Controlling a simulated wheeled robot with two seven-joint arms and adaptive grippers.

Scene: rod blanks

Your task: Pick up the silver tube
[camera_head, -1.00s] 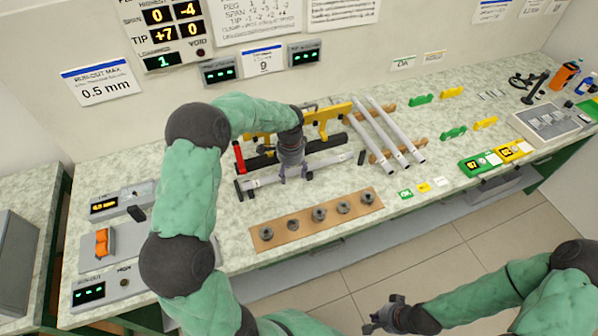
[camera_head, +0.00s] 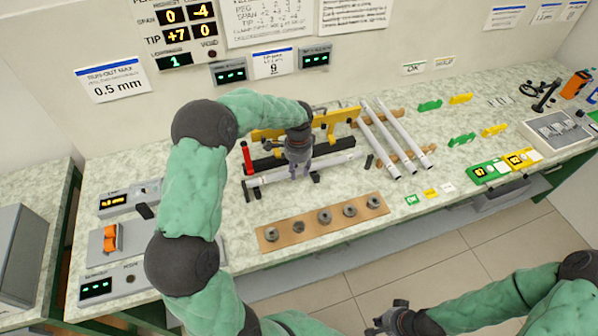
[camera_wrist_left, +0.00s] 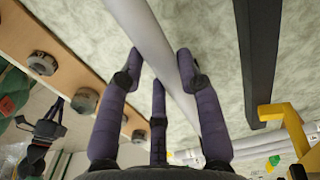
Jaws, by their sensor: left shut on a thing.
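The silver tube (camera_head: 335,163) lies along the bench, in front of the black bar and yellow frame. My left gripper (camera_head: 300,174) is over its middle, pointing down and shut on it. In the left wrist view the tube (camera_wrist_left: 147,32) runs diagonally between the purple fingers (camera_wrist_left: 160,65), one side finger on each side. Whether the tube is clear of the small dark posts under it is hard to tell. My right gripper (camera_head: 385,318) is in front of the bench, over the floor, empty, with its fingers apart.
Behind the tube are a black bar (camera_head: 262,163) and a yellow frame (camera_head: 335,117). Pale rods (camera_head: 398,138) lie on wooden rests to the right. A wooden board (camera_head: 292,234) with several dark collars is in front. Bare bench top shows between board and tube.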

